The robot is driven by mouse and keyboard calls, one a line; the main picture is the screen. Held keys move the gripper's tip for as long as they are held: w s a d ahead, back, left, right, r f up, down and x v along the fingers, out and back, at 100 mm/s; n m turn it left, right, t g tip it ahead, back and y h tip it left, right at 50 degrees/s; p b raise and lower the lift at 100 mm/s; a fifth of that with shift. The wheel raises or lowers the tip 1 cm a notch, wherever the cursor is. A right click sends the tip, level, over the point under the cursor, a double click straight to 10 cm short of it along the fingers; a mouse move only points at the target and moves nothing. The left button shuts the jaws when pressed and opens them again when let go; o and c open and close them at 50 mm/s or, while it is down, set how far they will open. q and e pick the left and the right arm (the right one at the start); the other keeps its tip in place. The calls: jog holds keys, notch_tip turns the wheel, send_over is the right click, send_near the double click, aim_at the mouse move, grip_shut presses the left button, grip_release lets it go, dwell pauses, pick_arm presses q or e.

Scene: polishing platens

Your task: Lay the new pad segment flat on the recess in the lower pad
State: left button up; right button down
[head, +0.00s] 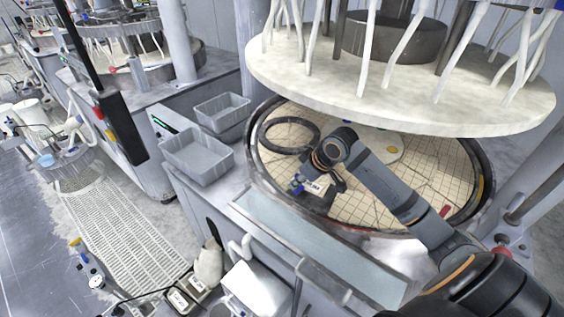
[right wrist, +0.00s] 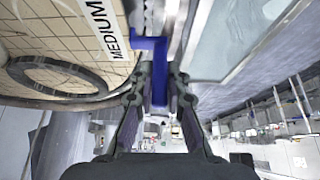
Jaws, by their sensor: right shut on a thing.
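My right gripper (head: 318,183) is over the front left part of the gridded tan lower pad (head: 365,205). In the right wrist view, its fingers (right wrist: 157,88) are shut on a blue grip piece (right wrist: 158,72). A white label reading "MEDIUM" (right wrist: 101,27) shows next to the blue piece; it also shows small in the head view (head: 314,187). I cannot make out the outline of the new pad segment, or whether it touches the pad. The recess cannot be told apart under the gripper. My left gripper is not in view.
A dark ring (head: 290,137) lies on the pad at the left. The large pale upper platen (head: 400,95) hangs above the back of the pad. Two grey bins (head: 198,158) stand at the left. A pale tray (head: 310,245) runs along the front.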

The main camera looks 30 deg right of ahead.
jog(key=shift+r, duration=0.1)
jog(key=f, duration=0.2)
jog(key=s+f+b, duration=0.1)
jog(key=f, duration=0.1)
jog(key=shift+s+f, duration=0.15)
jog(key=shift+s, duration=0.05)
jog(key=shift+s+f, duration=0.1)
jog(key=shift+f, duration=0.1)
jog(key=shift+s+f, duration=0.15)
pick_arm(q)
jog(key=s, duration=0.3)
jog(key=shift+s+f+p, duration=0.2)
jog(key=shift+p, duration=0.15)
